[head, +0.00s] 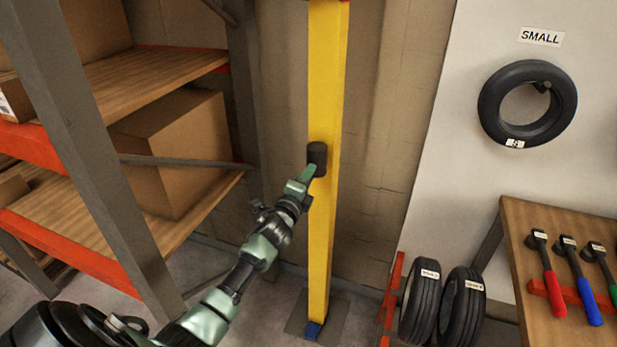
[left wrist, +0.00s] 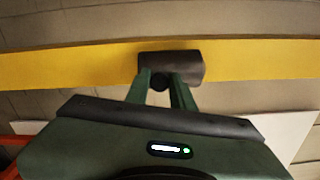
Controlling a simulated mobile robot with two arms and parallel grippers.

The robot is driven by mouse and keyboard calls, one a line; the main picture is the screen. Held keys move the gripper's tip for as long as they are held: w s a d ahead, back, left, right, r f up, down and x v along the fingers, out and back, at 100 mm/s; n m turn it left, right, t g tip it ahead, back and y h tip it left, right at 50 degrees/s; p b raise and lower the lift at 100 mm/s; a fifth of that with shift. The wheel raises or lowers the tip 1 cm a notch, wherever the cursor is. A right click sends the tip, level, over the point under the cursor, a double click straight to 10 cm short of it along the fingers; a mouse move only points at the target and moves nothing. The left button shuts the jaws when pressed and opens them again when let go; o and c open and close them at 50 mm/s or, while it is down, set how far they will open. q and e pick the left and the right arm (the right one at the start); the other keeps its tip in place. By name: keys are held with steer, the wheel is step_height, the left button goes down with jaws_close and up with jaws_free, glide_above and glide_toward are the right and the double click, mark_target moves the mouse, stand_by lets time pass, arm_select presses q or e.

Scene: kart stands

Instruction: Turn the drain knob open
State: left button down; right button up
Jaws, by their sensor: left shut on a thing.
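A dark cylindrical unit (head: 317,153) is fixed to a yellow post (head: 325,90). In the left wrist view the dark unit (left wrist: 187,66) sits across the yellow post (left wrist: 75,66). A small round dark knob (left wrist: 160,82) shows at its near underside, between my fingers. I take this to be the drain knob; in the head view my gripper hides it. My left gripper (head: 308,174) reaches up from the lower left and is shut on the knob, with one green finger on each side. The knob's turn angle cannot be told. My right gripper is not in view.
A shelf rack with cardboard boxes (head: 180,155) stands close on the left, its grey upright (head: 95,140) beside my arm. Tyres (head: 460,305) stand at lower right. A wooden table (head: 565,215) holds several coloured-handled tools. A tyre (head: 492,110) hangs under a SMALL sign.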

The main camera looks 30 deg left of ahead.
arm_select(q)
steer(key=n, duration=0.6)
steer(key=n+p, duration=0.1)
steer(key=n, duration=1.3)
steer(key=shift+d+f, duration=0.1)
steer(key=shift+f, duration=0.2)
steer(key=shift+n, duration=0.3)
steer(key=c, duration=1.2)
jaws_free()
steer(key=shift+c, duration=0.2)
